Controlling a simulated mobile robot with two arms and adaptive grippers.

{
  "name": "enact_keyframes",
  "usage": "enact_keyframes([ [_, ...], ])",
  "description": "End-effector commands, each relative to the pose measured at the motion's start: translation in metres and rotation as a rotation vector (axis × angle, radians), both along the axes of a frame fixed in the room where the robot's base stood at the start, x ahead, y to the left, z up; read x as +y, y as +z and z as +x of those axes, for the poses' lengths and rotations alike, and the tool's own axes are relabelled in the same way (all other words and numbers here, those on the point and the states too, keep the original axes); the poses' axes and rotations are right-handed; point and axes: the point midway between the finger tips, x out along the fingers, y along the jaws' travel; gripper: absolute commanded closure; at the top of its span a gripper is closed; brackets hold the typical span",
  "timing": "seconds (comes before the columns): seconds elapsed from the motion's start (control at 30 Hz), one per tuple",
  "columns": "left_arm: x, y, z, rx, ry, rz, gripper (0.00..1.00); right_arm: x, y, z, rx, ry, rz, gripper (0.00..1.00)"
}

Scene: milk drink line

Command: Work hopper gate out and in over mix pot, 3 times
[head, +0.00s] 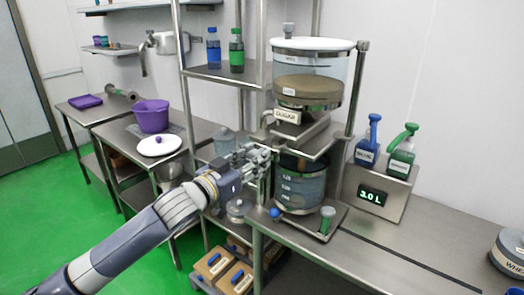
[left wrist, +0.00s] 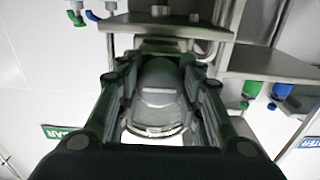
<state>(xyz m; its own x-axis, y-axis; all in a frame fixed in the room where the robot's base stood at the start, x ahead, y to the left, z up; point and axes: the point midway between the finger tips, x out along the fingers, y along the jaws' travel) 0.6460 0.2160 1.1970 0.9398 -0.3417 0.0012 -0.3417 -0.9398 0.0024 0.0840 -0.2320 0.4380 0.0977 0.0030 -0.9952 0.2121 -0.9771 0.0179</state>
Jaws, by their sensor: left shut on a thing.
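The clear hopper (head: 308,88) with brown contents and a SUGAR label stands on a steel frame in the head view. The hopper gate (head: 304,142) shows as a steel plate under the hopper's outlet. The mix pot (head: 300,187), clear with level marks, stands below it. My left gripper (head: 262,157) is at the left side of the frame, level with the gap between gate and pot. It is shut on the hopper gate's handle, which its fingers mostly hide. In the left wrist view, the fingers (left wrist: 165,95) flank a grey rounded shape. My right gripper is not in view.
A 3.0 L display (head: 373,196) and two pump bottles (head: 401,158) stand right of the pot. Blue and green knobs (head: 327,217) stand at the pot's base. A shelf with two bottles (head: 236,50) is at left. The front counter (head: 400,265) is mostly clear.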

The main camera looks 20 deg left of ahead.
Motion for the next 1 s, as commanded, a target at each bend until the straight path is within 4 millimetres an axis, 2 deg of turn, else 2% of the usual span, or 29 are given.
enact_keyframes([
  [0.13,0.004,0.003,-0.011,-0.005,0.001,0.0,1.0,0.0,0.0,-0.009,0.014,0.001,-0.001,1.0],
  [0.3,0.005,0.003,-0.012,-0.005,0.001,0.001,1.0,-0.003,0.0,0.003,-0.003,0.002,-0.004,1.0],
  [0.47,0.005,0.003,-0.012,-0.004,0.001,0.002,1.0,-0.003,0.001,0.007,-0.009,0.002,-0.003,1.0],
  [0.5,0.005,0.002,-0.012,-0.004,0.001,0.002,0.58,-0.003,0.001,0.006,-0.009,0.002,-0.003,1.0],
  [0.57,0.005,0.002,-0.012,-0.004,0.001,0.002,0.44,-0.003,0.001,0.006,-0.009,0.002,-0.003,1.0],
  [1.0,0.006,0.003,-0.016,-0.006,0.001,0.0,0.44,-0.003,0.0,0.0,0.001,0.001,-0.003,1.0],
])
